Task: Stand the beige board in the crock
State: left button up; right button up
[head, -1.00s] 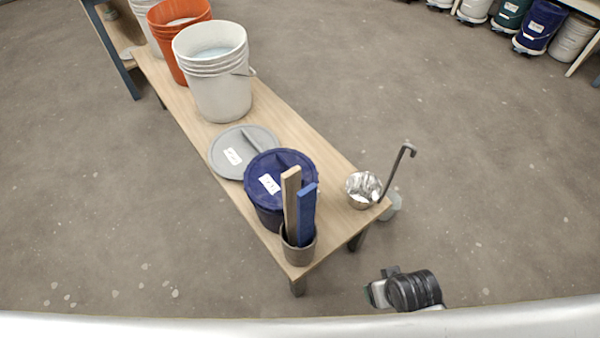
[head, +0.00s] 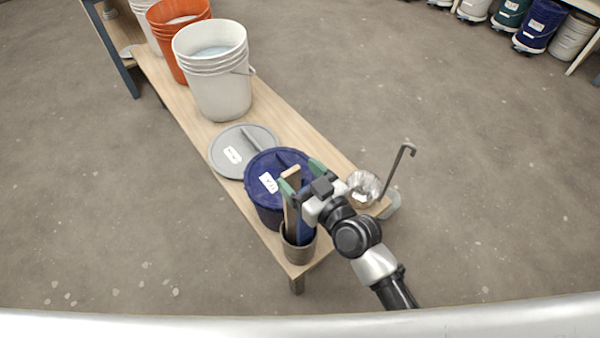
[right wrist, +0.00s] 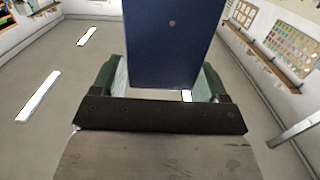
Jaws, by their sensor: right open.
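The beige board (head: 291,222) stands upright in the grey crock (head: 298,254) at the near end of the bench. A blue board (head: 306,230) stands beside it in the same crock, partly hidden by my right gripper (head: 302,175). That gripper is open at the upper part of the boards, with its green fingertips apart. In the right wrist view the blue board (right wrist: 172,42) shows between the open fingers (right wrist: 160,80), and I cannot tell whether they touch it. My left gripper is not in view.
A dark blue lidded bucket (head: 262,205) stands right behind the crock. A grey lid (head: 228,160), a white bucket (head: 222,95) and an orange bucket (head: 165,22) are farther along the bench (head: 285,120). A metal ladle (head: 366,185) is at the right edge.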

jog(key=v, duration=0.9)
dwell(0.7)
dwell(0.6)
jog(key=s+d+f+m+g+h, duration=0.1)
jog(key=s+d+f+g+h, duration=0.15)
jog(key=f, duration=0.85)
jog(key=s+d+f+m+g+h, duration=0.15)
jog(key=d+f, duration=0.25)
jog(key=f, duration=0.6)
jog(key=s+d+f+m+g+h, duration=0.1)
jog(key=d+f+h, duration=0.2)
jog(key=f, duration=0.8)
jog(key=s+d+f+g+h, duration=0.1)
jog(key=s+d+f+g, duration=0.2)
jog(key=s+f, duration=0.5)
jog(key=s+d+f+m+g+h, duration=0.1)
jog(key=s+d+f+g, duration=0.3)
jog(key=s+f, duration=0.5)
jog(key=s+g+h, duration=0.1)
jog(key=s, duration=0.7)
jog(key=shift+h, duration=0.3)
